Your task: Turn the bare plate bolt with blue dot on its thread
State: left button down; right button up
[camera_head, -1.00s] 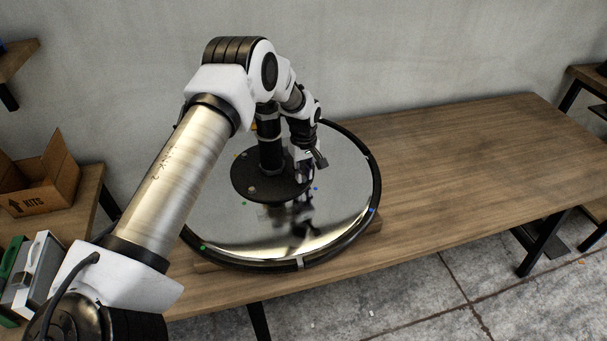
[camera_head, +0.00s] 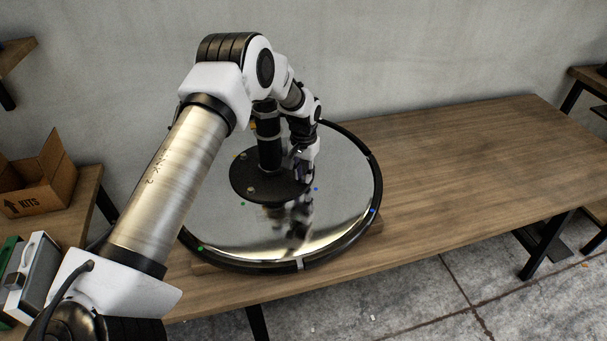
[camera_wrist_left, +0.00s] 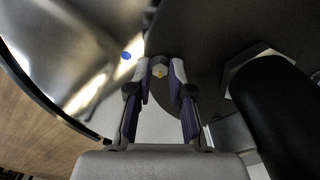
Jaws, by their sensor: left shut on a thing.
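The round black plate (camera_head: 240,180) lies on the shiny chair base (camera_head: 240,225), with the dark column (camera_head: 268,145) rising from it. My left gripper (camera_head: 301,178) is at the plate's right edge, close to a blue dot (camera_head: 316,188) on the base. In the left wrist view the fingertips (camera_wrist_left: 160,72) are shut on a small brass-coloured bolt (camera_wrist_left: 159,71) at the plate's edge (camera_wrist_left: 200,40). The blue dot (camera_wrist_left: 126,55) shows just left of the fingertips there. The bolt's lower part and thread are hidden. My right gripper is out of view.
A second bolt (camera_head: 251,190) shows at the plate's front, near a green dot (camera_head: 243,204). The base rests on a wooden bench (camera_head: 460,160), clear to the right. A cardboard box (camera_head: 45,185) and a grey case (camera_head: 32,275) stand at the left.

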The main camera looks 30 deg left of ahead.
pick_arm(q)
jog(key=m+b, duration=0.1)
jog(key=m, duration=0.5)
jog(key=shift+s+f+m, duration=0.1)
jog(key=shift+f+m, duration=0.05)
jog(key=shift+m, duration=0.15)
jog(key=m+b, duration=0.1)
jog(key=m, duration=0.5)
dwell(0.3)
jog(key=c, duration=1.1)
grip_release()
jog(key=shift+o, duration=0.2)
notch_tip(320, 180, up, 12)
